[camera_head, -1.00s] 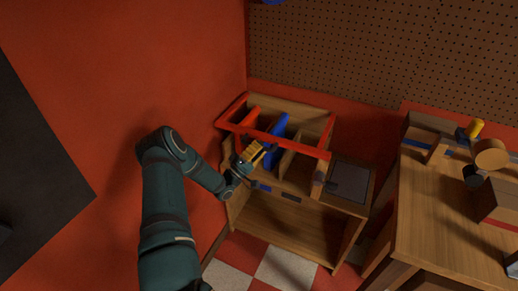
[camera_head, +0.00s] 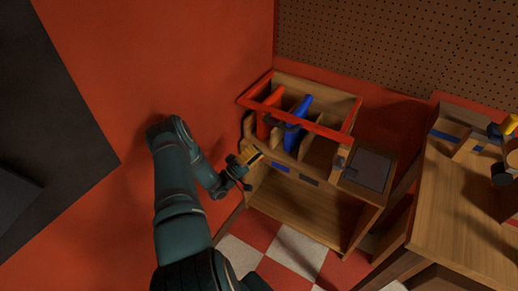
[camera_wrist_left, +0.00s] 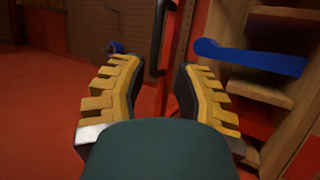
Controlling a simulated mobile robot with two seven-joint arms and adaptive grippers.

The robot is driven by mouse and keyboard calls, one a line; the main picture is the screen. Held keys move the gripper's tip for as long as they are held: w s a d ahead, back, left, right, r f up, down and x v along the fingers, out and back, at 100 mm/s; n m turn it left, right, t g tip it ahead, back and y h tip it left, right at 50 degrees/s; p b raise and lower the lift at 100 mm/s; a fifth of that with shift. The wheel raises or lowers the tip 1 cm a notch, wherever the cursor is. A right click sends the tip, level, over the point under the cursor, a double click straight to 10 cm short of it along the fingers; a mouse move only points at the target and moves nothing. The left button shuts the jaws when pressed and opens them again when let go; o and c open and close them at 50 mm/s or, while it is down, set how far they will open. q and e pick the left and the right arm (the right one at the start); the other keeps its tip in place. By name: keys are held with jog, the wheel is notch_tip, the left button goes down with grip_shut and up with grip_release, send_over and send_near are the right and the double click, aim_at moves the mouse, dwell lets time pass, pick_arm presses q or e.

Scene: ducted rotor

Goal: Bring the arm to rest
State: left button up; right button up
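My left arm comes in from the left of the head view. Its gripper (camera_head: 254,158), with yellow ridged finger pads, is at the left front edge of the wooden cabinet (camera_head: 310,215). In the left wrist view the two fingers (camera_wrist_left: 158,75) stand wide apart with nothing between their pads, so the gripper is open. A dark upright bar or handle (camera_wrist_left: 157,35) shows beyond the fingers; I cannot tell its distance. My right gripper is in neither view.
The cabinet top has a red frame (camera_head: 325,131) around upright red (camera_head: 268,120) and blue (camera_head: 297,122) pieces in wooden slots. A grey panel (camera_head: 370,167) lies at its right. A wooden workbench (camera_head: 450,205) stands farther right. The red wall is left of the arm.

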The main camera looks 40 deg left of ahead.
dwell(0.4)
pick_arm(q)
jog(key=w+d+f+m+g+y, duration=0.25)
jog(key=w+d+g, duration=0.35)
jog(key=w+d, duration=0.55)
jog(key=s+d+f+m+g, duration=0.1)
jog(key=s+d+f+g, duration=0.15)
jog(key=d, duration=0.35)
jog(key=s+d+f+m+g, duration=0.1)
jog(key=d+g, duration=0.2)
jog(key=d, duration=0.3)
jog(key=s+d+m+g, duration=0.3)
jog(key=s+d+g, duration=0.2)
jog(key=s, duration=0.5)
jog(key=s+d+m+g, duration=0.3)
jog(key=s+d+g, duration=0.2)
jog(key=s+d, duration=0.4)
jog(key=shift+s+f+h, duration=0.45)
